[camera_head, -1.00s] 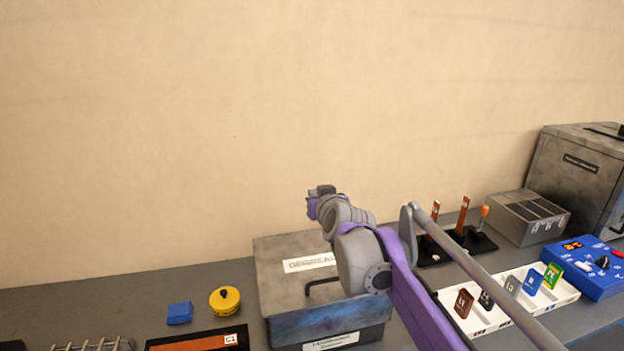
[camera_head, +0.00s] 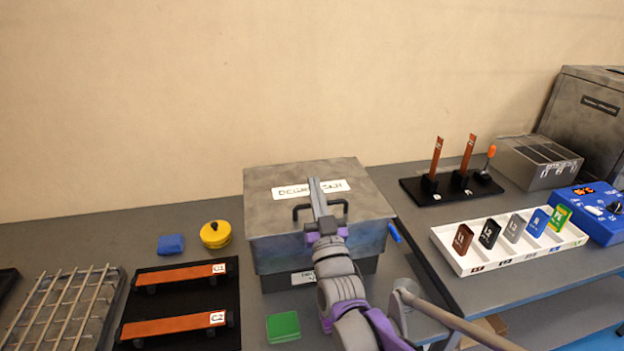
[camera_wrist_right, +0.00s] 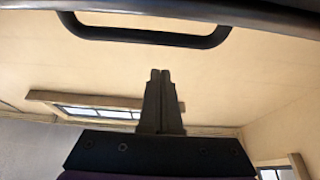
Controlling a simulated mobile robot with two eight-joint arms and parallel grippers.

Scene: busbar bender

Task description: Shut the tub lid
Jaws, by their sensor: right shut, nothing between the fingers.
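The grey tub (camera_head: 290,258) stands in the middle of the bench, with its labelled lid (camera_head: 270,215) over it. The lid looks down on the tub; I cannot tell whether a small gap is left at the rim. A dark bar handle (camera_head: 343,203) is at the lid's front part. My right gripper (camera_head: 315,186) is shut and empty, its fingers crossing the handle in the head view. In the right wrist view the shut fingertips (camera_wrist_right: 160,73) appear below the handle (camera_wrist_right: 145,38), apart from it in the picture. My left gripper is not in view.
Left are a yellow round pot (camera_head: 215,236), a blue block (camera_head: 171,244), a black tray with copper bars (camera_head: 180,325) and a wire rack (camera_head: 62,308). A green block (camera_head: 283,326) lies in front. Right are a white card tray (camera_head: 480,262) and a lever stand (camera_head: 418,192).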

